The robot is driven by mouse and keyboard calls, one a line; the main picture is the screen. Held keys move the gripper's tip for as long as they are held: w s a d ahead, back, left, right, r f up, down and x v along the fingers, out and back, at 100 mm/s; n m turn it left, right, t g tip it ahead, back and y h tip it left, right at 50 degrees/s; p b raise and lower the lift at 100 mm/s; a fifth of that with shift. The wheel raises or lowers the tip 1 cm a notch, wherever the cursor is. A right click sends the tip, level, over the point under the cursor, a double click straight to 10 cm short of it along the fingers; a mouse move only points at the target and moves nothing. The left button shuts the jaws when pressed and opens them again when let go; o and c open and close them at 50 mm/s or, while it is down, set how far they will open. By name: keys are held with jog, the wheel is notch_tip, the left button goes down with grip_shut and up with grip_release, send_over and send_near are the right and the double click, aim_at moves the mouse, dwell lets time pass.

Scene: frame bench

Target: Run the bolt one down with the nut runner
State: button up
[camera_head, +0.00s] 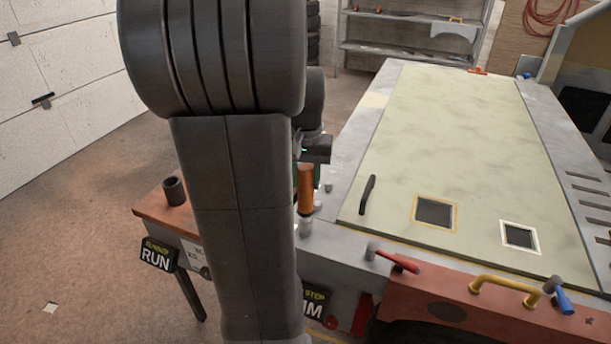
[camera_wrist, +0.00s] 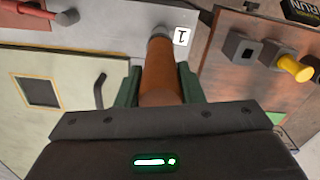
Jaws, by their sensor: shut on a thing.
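The nut runner is an orange-brown cylinder (camera_wrist: 161,85) with a grey end, held between the green fingers of my gripper (camera_wrist: 159,70). In the head view the nut runner (camera_head: 305,188) stands about upright above the grey frame edge, partly behind my arm. Its grey lower end is at the frame, beside the white label marked 1 (camera_wrist: 183,36) in the wrist view. Bolt one itself is not clearly seen; the grey end covers that spot. I cannot tell whether the end is seated on it.
A pale panel (camera_head: 400,150) with two square openings fills the frame's top. A red-handled clamp (camera_head: 397,262) and yellow handle (camera_head: 505,285) are at the front. A RUN sign (camera_head: 158,254) hangs by a brown side bench (camera_head: 150,208) bearing a dark cylinder (camera_head: 174,191).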

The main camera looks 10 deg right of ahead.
aim_at(306, 167)
jog(key=shift+r, duration=0.15)
dwell(0.5)
jog(key=shift+r+p, duration=2.05)
jog(key=shift+r, duration=0.85)
